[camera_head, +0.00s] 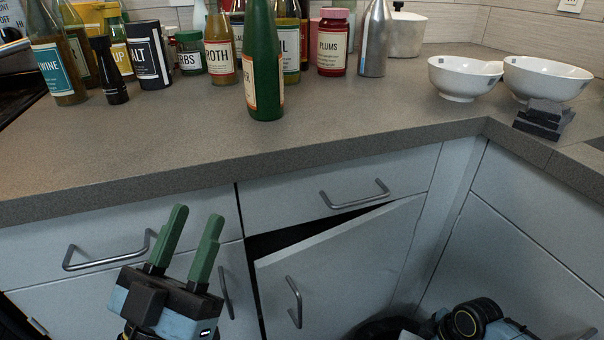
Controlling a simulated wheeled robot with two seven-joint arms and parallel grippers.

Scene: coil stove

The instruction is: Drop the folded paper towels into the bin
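A small dark grey stack of folded pieces (544,119) lies on the counter at the right, in front of the white bowls; it may be the folded paper towels, but I cannot tell for sure. No bin can be clearly made out. A dark shape (380,329) at the bottom edge, below the ajar cabinet door, is cut off and unclear. My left gripper (198,213) is in front of the cabinets at lower left, below the counter edge. Its two green fingers point up, apart, with nothing between them. Part of my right arm shows at bottom right; its fingers are not seen.
The cabinet door (345,265) stands ajar, with a dark gap along its top. Bottles and jars, including a green bottle (263,65), crowd the counter's back left. Two white bowls (465,80) stand at the right. The counter's front (330,130) is clear.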

